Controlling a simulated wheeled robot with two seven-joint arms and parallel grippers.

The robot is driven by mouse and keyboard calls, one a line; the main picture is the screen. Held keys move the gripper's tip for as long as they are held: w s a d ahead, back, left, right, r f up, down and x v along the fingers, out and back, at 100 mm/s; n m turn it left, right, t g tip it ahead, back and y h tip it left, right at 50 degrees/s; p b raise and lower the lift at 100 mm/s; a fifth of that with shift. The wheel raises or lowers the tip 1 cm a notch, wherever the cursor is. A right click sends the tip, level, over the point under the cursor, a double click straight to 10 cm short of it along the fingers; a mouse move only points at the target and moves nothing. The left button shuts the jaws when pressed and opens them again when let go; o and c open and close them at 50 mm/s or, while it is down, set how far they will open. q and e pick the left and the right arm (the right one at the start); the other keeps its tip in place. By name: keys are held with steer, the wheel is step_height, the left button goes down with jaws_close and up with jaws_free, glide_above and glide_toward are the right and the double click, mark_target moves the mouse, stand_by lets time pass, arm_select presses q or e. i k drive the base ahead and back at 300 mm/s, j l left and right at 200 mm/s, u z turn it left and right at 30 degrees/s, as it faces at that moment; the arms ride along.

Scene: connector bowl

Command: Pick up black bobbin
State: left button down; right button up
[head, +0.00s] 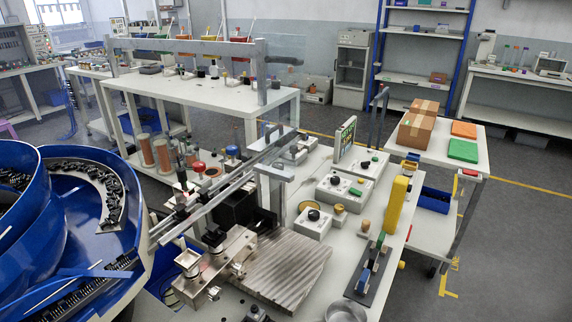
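No bobbin can be told for certain at this size. A small black round piece (214,238) sits on the metal fixture (205,275) at the front left of the near bench. Another black round piece (313,215) sits on top of a small white box (312,228) near the middle of the bench. A dark-topped part (256,314) is cut off by the bottom edge. Neither of my grippers shows in the head view.
A blue bowl feeder (40,220) with dark parts stands at the left. A ribbed metal plate (285,270) lies beside the fixture. A slanted rail (225,195) crosses above the bench. A yellow block (397,204) stands at the right. A side table holds cardboard boxes (417,128).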

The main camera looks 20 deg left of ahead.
mark_target(213, 235)
steer(key=k+j+u, duration=0.1)
steer(key=u, duration=0.4)
steer(key=k+j+u, duration=0.1)
steer(key=j+u, duration=0.35)
steer(key=l, duration=0.1)
